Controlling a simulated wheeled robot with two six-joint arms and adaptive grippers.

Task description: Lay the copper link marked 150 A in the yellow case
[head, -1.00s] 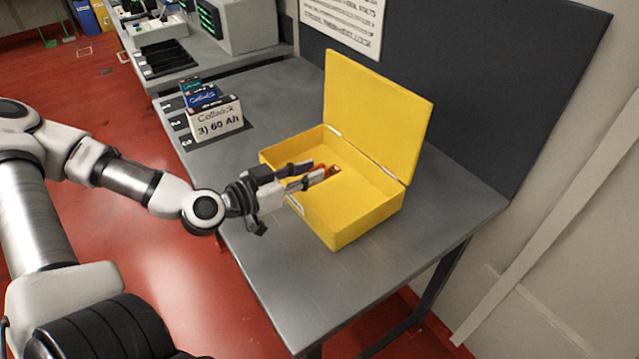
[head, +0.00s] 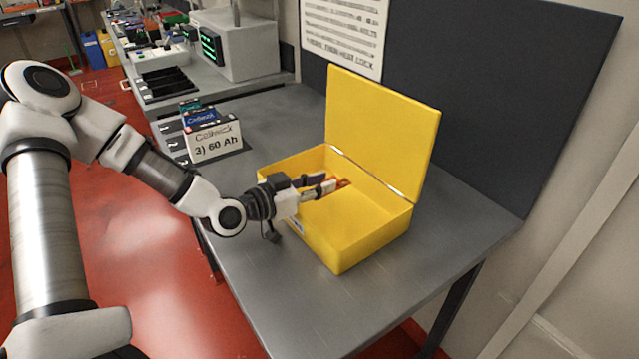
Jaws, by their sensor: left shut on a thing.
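The yellow case (head: 372,241) stands open on the grey table, its lid (head: 380,130) raised at the back. My left gripper (head: 330,185) reaches over the case's front left wall and is shut on the copper link (head: 342,184). The link is a small orange-brown piece at the fingertips, inside the outline of the open case. Its marking is too small to read. I cannot tell whether it touches the case floor. My right gripper is not in view.
A grey instrument (head: 238,47) and black tray (head: 166,84) are on the farther bench. A dark panel (head: 480,100) rises behind the case.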

